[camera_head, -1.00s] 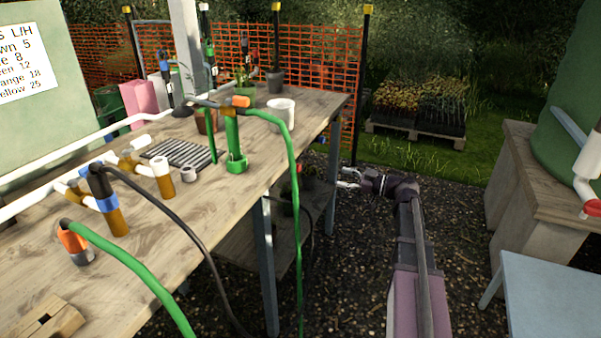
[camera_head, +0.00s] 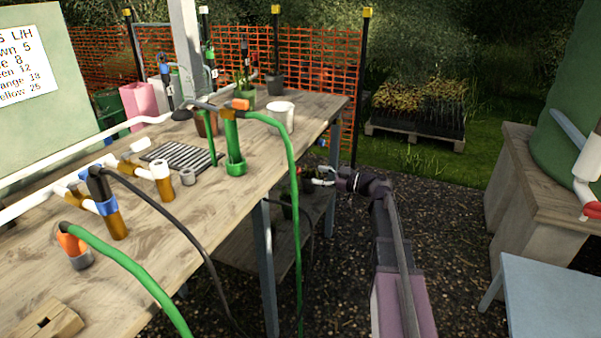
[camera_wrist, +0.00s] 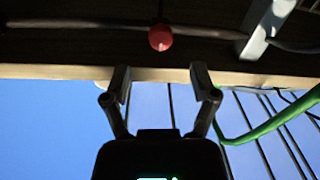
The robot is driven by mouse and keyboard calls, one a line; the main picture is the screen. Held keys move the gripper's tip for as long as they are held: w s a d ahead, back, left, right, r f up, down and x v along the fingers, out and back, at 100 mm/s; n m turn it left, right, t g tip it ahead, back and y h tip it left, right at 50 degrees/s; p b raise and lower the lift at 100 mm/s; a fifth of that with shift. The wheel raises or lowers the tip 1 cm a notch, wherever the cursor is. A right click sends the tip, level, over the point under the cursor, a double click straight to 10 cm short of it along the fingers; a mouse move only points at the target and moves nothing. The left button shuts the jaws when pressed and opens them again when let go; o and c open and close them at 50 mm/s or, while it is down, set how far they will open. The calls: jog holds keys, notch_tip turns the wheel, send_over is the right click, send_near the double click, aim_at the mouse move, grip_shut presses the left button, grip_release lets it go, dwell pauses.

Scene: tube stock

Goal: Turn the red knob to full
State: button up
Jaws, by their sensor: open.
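The red knob (camera_wrist: 160,38) shows in the wrist view as a small round red ball on the dark underside of the bench, above the middle of the picture. My gripper (camera_wrist: 160,82) is open and empty in the wrist view, its two fingers spread apart and pointing toward the bench edge. The knob lies beyond the fingertips, roughly in line with the gap between them, and is not touched. In the head view my gripper (camera_head: 322,176) is beside the right edge of the wooden bench (camera_head: 215,215), below its top.
A green hose (camera_head: 295,190) hangs over the bench edge left of my gripper; it also crosses the right of the wrist view (camera_wrist: 262,130). A metal bench leg (camera_head: 266,270) stands nearby. Gravel floor (camera_head: 335,290) is open below. A second wooden bench (camera_head: 520,160) stands at right.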

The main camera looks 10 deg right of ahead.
aim_at(297, 171)
jog(key=x, duration=0.6)
jog(key=shift+a, duration=0.15)
